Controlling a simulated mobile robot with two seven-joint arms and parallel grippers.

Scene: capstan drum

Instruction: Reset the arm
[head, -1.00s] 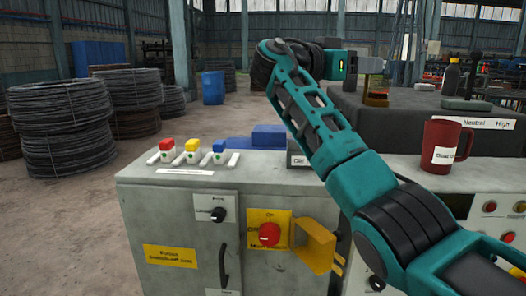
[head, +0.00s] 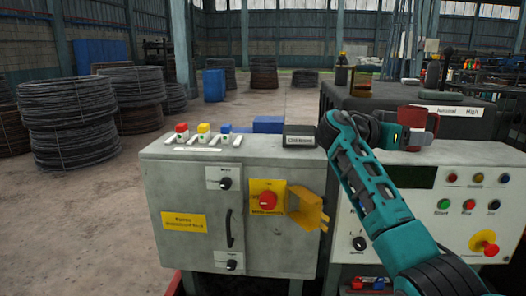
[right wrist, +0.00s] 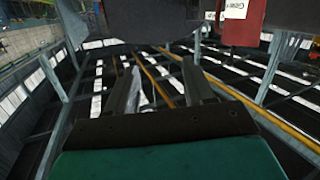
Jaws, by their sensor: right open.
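My right arm comes in from the lower right in the head view, bent at a dark joint. My left gripper is not in view.
A grey control cabinet (head: 195,250) carries red, yellow and blue switches and a red rotary knob (head: 267,200). A yellow bracket (head: 305,208) sticks out beside it. A button panel (head: 470,215) stands at right. Wire coils (head: 65,115) lie on open floor at left.

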